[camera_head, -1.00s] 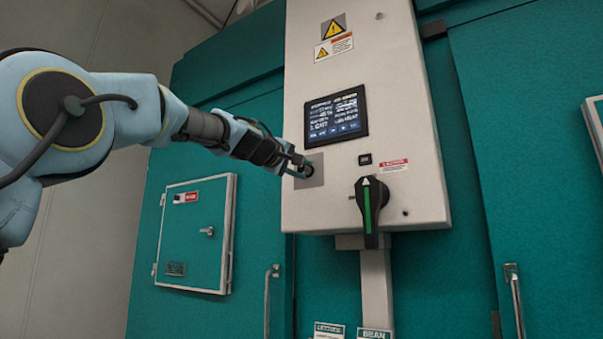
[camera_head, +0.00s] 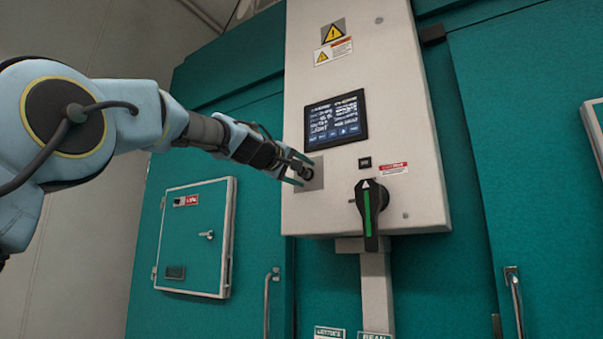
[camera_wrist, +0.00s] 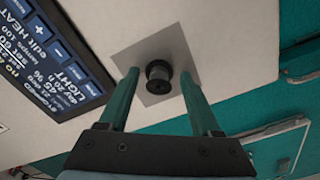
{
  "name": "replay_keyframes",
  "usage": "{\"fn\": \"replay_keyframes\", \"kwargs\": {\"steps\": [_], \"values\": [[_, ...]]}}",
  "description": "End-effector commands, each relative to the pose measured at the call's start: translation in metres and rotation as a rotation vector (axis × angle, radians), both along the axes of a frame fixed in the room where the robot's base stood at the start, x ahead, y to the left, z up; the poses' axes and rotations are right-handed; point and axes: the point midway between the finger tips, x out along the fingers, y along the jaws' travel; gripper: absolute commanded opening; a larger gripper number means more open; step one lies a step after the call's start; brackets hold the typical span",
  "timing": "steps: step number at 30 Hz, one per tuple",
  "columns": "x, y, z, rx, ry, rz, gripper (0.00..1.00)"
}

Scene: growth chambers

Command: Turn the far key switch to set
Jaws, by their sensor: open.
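The key switch (camera_wrist: 158,76) is a round black knob on a grey square plate (camera_wrist: 134,51) in the wrist view. In the head view the switch (camera_head: 307,173) sits low on the left of the light grey control box (camera_head: 400,110). My gripper (camera_wrist: 160,85) is open, with one teal finger on either side of the switch in the wrist view. In the head view my gripper (camera_head: 299,168) is at the plate, apart from other controls. I cannot tell whether the fingers touch the knob. The key and any position marks cannot be made out.
A lit display (camera_head: 336,120) is just above the switch. A large black rotary handle with a green stripe (camera_head: 369,212) juts out to the right. A small teal door (camera_head: 194,238) with a latch is at lower left. Free air lies below the gripper.

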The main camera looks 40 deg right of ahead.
Motion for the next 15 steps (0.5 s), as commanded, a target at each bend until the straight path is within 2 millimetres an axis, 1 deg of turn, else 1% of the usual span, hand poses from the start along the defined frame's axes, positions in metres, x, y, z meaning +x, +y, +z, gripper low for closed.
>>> {"fn": "replay_keyframes", "kwargs": {"steps": [5, 8, 11, 15], "values": [[0.0, 0.001, 0.0, -0.001, 0.0, 0.0, 0.65], [-0.001, 0.007, 0.0, -0.002, -0.001, 0.002, 0.65], [-0.004, 0.02, -0.002, -0.004, -0.001, 0.003, 0.65], [-0.011, 0.047, -0.004, -0.004, -0.003, 0.004, 0.65]]}}
